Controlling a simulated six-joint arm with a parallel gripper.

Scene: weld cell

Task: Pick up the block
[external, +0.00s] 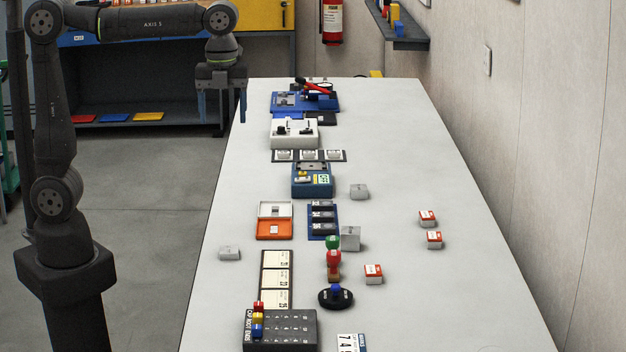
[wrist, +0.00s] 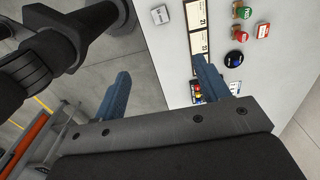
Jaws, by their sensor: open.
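Several blocks lie on the white table; I cannot tell which one the task means. A larger grey block (external: 350,238) stands mid-table. Smaller grey-white blocks lie near the left edge (external: 229,253) and farther back (external: 359,191). Red-and-white blocks lie on the right (external: 427,218), (external: 434,239) and nearer the front (external: 373,274). In the wrist view a pale labelled block (wrist: 160,14) lies near the table's edge. My gripper (external: 222,110) is open and empty, raised by the table's far left edge; its blue fingers also show in the wrist view (wrist: 161,68).
A row of fixtures runs along the table: a blue one (external: 305,102) at the back, an orange-and-white tray (external: 274,231), a black round base (external: 336,298) and a dark grey box (external: 280,330) in front. The table's right side is mostly clear. A wall stands on the right.

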